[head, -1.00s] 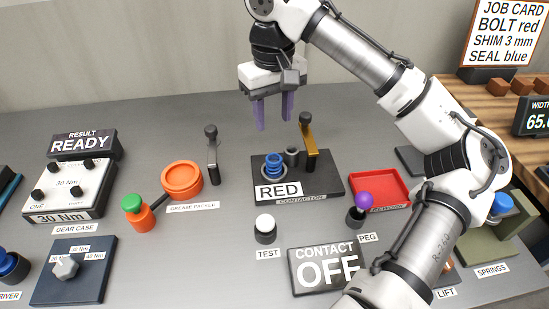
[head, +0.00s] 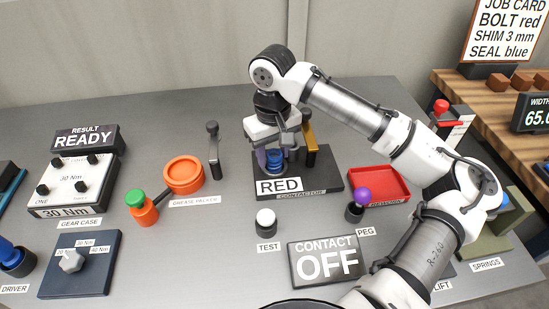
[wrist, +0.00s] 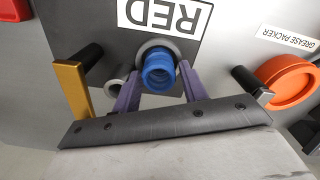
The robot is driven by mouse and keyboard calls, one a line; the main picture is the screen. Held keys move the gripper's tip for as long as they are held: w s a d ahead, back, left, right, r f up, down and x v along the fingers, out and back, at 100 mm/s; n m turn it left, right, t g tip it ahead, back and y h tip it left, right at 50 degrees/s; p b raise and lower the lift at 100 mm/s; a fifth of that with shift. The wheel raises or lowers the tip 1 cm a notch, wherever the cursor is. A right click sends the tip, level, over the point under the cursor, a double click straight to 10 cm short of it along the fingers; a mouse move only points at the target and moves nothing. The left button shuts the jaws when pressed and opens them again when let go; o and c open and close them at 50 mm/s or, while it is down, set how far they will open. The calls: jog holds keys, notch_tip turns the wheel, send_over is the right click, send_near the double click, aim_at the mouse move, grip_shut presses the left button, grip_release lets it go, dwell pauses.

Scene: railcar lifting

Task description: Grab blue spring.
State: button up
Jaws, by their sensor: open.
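The blue spring (head: 262,157) stands upright on the dark contactor plate (head: 322,184), behind its RED label. In the wrist view the blue spring (wrist: 158,72) sits in a grey round seat. My gripper (head: 273,158) is lowered over the plate. Its purple fingers, seen in the wrist view (wrist: 157,88), are open, one on each side of the spring. I cannot tell whether either finger touches it. The fingers partly hide the spring in the head view.
A yellow-brown lever (head: 308,135) stands close on the right of my gripper, and a dark-knobbed lever (head: 213,145) stands to the left. The orange grease packer (head: 183,174), white test button (head: 266,220), purple-topped peg (head: 360,199) and red rework tray (head: 379,184) lie around the contactor.

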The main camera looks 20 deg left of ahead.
jog(key=c, duration=0.8)
jog(key=shift+r, duration=0.1)
